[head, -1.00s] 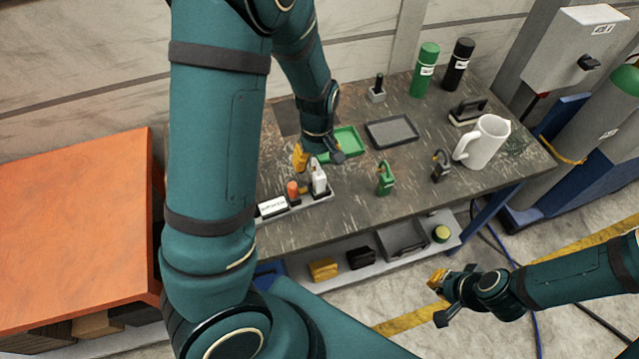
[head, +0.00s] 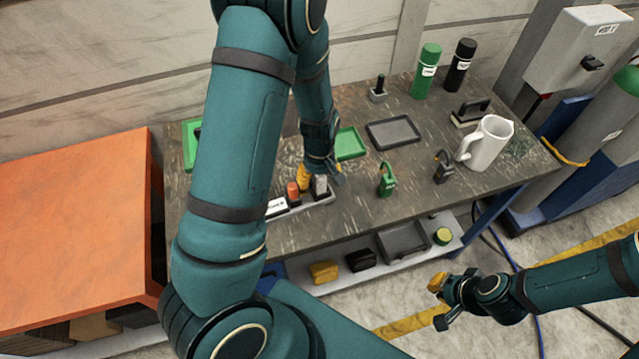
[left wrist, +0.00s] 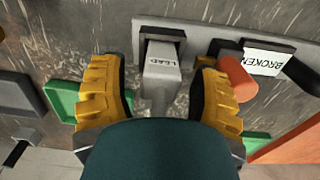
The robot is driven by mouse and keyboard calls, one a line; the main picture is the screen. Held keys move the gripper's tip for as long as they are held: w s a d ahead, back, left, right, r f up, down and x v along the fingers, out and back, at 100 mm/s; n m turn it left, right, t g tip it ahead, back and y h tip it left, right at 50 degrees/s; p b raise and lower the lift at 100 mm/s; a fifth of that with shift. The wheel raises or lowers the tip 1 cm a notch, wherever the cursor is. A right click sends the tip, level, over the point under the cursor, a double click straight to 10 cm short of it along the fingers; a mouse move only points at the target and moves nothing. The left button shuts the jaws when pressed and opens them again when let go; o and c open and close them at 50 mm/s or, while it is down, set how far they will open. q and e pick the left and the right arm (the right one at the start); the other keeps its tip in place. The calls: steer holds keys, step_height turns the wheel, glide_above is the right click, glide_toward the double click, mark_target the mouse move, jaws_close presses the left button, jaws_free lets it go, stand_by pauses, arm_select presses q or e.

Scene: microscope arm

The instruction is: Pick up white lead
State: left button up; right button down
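The white lead (left wrist: 162,62), marked LEAD, stands upright in a dark slot of the pale grey strip (left wrist: 200,31). It also shows in the head view (head: 320,186), partly hidden by the gripper. My left gripper (left wrist: 158,98) is open, with a yellow-padded finger on each side of the lead and a gap on both sides. In the head view the left gripper (head: 320,176) is low over the strip. My right gripper (head: 440,301) looks open and empty in front of the bench.
An orange-topped plug (left wrist: 238,78) and a BROKEN label (left wrist: 266,60) sit beside the lead, close to one finger.

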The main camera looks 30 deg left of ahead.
arm_select(q)
jaws_close()
